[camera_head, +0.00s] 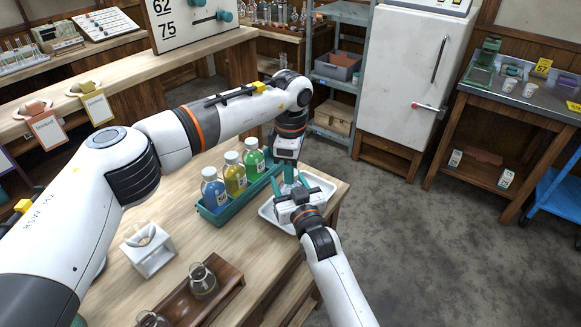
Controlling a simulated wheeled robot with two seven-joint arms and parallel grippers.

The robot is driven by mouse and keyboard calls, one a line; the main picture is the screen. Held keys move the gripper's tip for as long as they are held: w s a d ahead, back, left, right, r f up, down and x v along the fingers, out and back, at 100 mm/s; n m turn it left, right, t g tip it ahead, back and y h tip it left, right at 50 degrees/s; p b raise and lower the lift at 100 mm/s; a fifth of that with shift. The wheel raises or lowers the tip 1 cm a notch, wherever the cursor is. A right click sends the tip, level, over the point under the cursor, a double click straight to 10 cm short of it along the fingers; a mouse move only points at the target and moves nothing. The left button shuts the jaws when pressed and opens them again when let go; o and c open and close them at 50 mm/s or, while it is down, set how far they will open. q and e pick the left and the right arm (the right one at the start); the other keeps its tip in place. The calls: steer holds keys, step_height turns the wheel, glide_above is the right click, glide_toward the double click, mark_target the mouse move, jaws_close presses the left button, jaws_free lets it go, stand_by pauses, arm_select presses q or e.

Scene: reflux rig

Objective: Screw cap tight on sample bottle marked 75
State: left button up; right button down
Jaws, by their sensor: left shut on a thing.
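A clear sample bottle (289,188) stands over the white tray (325,187) at the table's right end, largely hidden by my grippers. Its label cannot be read. My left gripper (287,172) points down over the bottle's top. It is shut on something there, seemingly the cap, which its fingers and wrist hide. My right gripper (291,187) comes from the front, low at the tray. Its teal fingers stand apart on either side of the bottle; whether they touch it I cannot tell.
A teal rack (238,207) beside the tray holds a blue bottle (214,190), a yellow bottle (235,178) and a green bottle (254,160), all white-capped. A white holder (148,250) and a wooden flask stand (225,283) are nearer. A board (180,32) reads 62 and 75.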

arm_select(q)
steer(key=m, duration=0.3)
steer(key=o, duration=1.1)
steer(key=shift+o, duration=0.2)
steer(key=shift+r, duration=0.1)
step_height(320, 180, up, 12)
arm_select(e)
steer(key=shift+c, duration=2.4)
jaws_free()
arm_select(q)
steer(key=shift+f, duration=0.3)
arm_select(e)
steer(key=v, duration=1.2)
